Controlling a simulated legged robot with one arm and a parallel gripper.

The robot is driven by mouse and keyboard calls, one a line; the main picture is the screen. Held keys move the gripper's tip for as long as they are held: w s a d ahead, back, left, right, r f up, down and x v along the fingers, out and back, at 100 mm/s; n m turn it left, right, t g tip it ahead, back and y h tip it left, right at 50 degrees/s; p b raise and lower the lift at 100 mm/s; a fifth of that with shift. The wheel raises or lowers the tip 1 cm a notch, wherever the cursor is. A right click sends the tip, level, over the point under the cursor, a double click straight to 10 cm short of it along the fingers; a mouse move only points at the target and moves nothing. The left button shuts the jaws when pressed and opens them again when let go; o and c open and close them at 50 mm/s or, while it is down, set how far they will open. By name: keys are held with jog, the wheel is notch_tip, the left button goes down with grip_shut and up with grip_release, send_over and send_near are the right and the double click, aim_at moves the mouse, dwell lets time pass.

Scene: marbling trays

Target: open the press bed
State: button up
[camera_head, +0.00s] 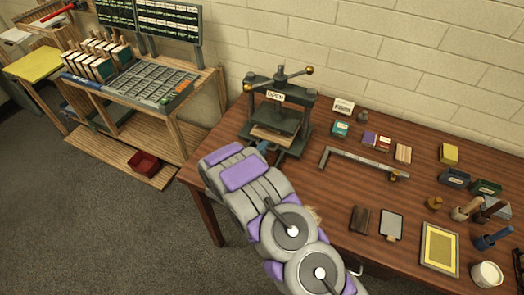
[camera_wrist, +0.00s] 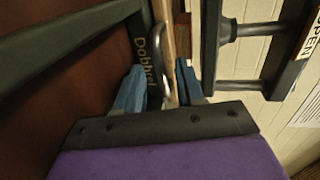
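The dark metal press (camera_head: 303,112) stands at the back left of the wooden table, with an "OPEN" sign (camera_head: 275,96) on its top beam. A pale board (camera_head: 272,134) lies low in the press, at its bed. My gripper (camera_head: 262,147) is at the press's front, partly hidden by my arm. In the wrist view my gripper (camera_wrist: 160,68) has its two blue fingers apart. A curved metal handle (camera_wrist: 156,42) lies between the fingertips, in front of a dark lettered part (camera_wrist: 142,55). I see no clear grip on the handle.
A metal angle bar (camera_head: 362,161) lies right of the press. Small boxes, stamps and a yellow-framed tray (camera_head: 439,247) cover the table's right side. A type rack (camera_head: 135,85) stands to the left. A brick wall is behind.

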jog(key=shift+c, duration=0.3)
grip_shut()
dwell(0.4)
